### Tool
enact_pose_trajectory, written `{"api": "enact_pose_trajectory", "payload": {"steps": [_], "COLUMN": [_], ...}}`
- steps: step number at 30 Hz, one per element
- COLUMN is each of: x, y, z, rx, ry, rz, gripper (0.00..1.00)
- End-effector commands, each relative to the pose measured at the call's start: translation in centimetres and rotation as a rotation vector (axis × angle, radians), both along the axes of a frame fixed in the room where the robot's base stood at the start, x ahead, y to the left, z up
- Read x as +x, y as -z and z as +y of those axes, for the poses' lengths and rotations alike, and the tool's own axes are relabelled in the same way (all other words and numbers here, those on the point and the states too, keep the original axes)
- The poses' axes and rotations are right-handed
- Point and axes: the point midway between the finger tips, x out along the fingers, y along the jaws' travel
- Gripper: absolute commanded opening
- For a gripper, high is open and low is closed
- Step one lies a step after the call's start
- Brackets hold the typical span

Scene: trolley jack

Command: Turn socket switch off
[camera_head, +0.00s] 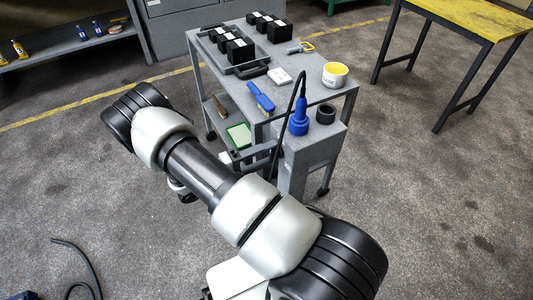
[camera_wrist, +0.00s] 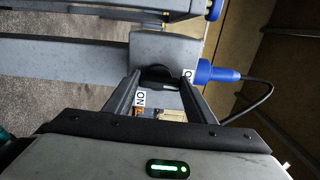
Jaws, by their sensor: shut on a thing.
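In the wrist view, the black socket switch (camera_wrist: 157,74) sits on the side of a grey box (camera_wrist: 165,46). My gripper (camera_wrist: 162,82) has its two dark fingers on either side of the switch and is shut on it. Small white labels (camera_wrist: 140,98) with letters like ON or NO show by the fingers. A blue plug (camera_wrist: 205,72) with a black cable is just right of the right fingertip.
A yellow-topped table (camera_head: 470,18) stands right; open floor lies around.

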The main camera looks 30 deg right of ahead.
Motion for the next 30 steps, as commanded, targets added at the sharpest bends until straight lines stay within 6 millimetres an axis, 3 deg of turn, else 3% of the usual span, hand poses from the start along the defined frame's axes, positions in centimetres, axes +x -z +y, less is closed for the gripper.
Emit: {"api": "enact_pose_trajectory", "payload": {"steps": [19, 20, 22, 30], "x": [-0.04, -0.04, -0.04, -0.01], "y": [0.09, 0.09, 0.09, 0.05], "z": [0.11, 0.11, 0.1, 0.05], "rx": [0.0, 0.0, 0.0, -0.001], "ry": [0.0, 0.0, 0.0, 0.0], "rz": [0.05, 0.05, 0.049, 0.047], "gripper": [0.28, 0.55, 0.67, 0.69]}}
